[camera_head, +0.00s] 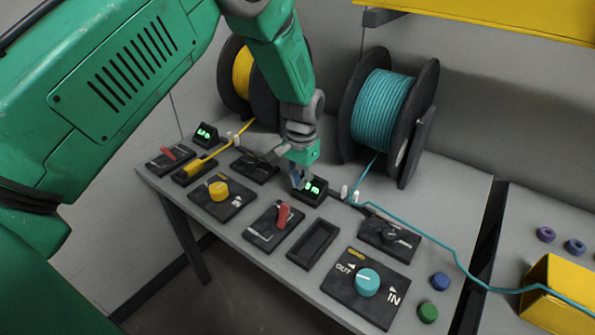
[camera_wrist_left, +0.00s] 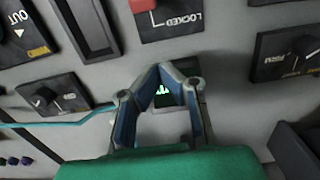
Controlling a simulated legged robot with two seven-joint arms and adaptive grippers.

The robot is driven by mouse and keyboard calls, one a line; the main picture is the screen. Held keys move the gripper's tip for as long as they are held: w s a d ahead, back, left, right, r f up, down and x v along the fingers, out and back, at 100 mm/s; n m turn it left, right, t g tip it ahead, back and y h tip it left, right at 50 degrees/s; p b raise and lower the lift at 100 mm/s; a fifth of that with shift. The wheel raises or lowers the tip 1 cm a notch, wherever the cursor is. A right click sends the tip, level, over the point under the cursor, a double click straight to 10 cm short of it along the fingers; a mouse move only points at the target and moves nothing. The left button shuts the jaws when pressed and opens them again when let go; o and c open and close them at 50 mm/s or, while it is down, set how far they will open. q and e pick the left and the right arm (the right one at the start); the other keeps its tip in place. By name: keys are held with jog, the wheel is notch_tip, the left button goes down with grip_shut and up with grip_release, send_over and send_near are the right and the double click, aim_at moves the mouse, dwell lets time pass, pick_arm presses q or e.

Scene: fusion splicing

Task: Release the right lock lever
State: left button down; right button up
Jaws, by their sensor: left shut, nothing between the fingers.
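The right lock lever (camera_head: 284,214) is a red handle on a black plate at the table's front, standing up from the plate. In the left wrist view the red lever (camera_wrist_left: 141,5) is cut off at the top edge, beside the word LOCKED. My left gripper (camera_head: 297,183) is shut and empty. It hovers by the small green-lit display (camera_head: 313,188), behind the lever and apart from it. In the left wrist view its fingertips (camera_wrist_left: 168,76) meet in front of the display, partly hiding it. My right gripper is not in view.
A teal knob (camera_head: 368,281) and an empty black slot (camera_head: 313,243) lie right of the lever. A yellow knob (camera_head: 218,190) is left. A teal cable spool (camera_head: 380,110) stands behind, its cable running right. Another red lever (camera_head: 168,153) is at far left.

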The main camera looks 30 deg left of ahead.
aim_at(291, 216)
pick_arm(q)
notch_tip(291, 216, down, 4)
jog(key=shift+s+d, duration=0.1)
jog(key=shift+s, duration=0.35)
jog(key=shift+s+a+r+p, duration=0.15)
jog(key=shift+s+a+p, duration=0.05)
jog(key=shift+s, duration=0.3)
jog(key=shift+s+a+r+p, duration=0.15)
jog(key=shift+s+p, duration=0.05)
jog(key=shift+s, duration=0.3)
jog(key=shift+s+a+r+p, duration=0.15)
jog(key=shift+s+a+p, duration=0.05)
jog(key=shift+s, duration=0.3)
jog(key=shift+d, duration=0.1)
jog(key=shift+d, duration=0.1)
jog(key=shift+d+r, duration=0.1)
